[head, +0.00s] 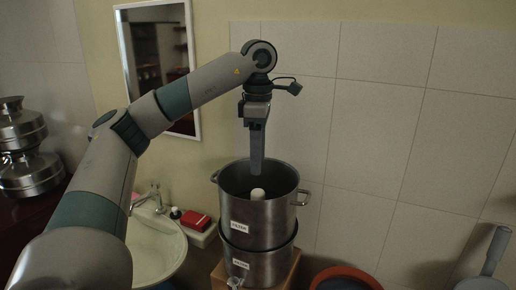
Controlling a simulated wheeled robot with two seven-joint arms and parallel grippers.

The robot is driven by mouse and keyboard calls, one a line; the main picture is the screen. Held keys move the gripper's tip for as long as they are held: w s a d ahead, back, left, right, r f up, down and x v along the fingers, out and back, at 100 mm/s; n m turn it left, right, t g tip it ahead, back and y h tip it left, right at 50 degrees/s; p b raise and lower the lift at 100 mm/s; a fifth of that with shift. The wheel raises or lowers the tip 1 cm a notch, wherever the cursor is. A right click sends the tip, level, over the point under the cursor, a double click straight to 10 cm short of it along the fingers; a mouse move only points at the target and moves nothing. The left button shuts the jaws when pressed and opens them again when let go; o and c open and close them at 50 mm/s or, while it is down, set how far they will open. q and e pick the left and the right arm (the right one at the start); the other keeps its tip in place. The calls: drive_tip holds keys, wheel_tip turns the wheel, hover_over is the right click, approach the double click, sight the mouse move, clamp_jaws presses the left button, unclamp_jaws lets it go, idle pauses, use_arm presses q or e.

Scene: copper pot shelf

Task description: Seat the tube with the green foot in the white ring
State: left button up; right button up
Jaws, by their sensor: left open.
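My left gripper (257,170) points straight down, with its fingertips at or just inside the mouth of the upper steel pot (262,215). Its fingers are seen edge-on, and nothing shows held between them. A pale, round-topped white piece (258,194) stands inside the pot, just below the fingertips. Its lower part is hidden by the pot wall, so I cannot tell whether it is the tube. No green foot and no white ring can be made out. My right gripper is not in view.
The upper pot sits on a second steel pot (258,266) with a small tap, on a wooden stand. A washbasin (160,245), a red box (195,220) and a mirror are to the left. A reddish round tub (345,275) is at the lower right. Tiled wall stands behind.

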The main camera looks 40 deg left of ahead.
use_arm(q)
drive_tip(key=shift+r, duration=0.7)
drive_tip(key=shift+s+f, duration=0.1)
drive_tip(key=shift+f, duration=0.05)
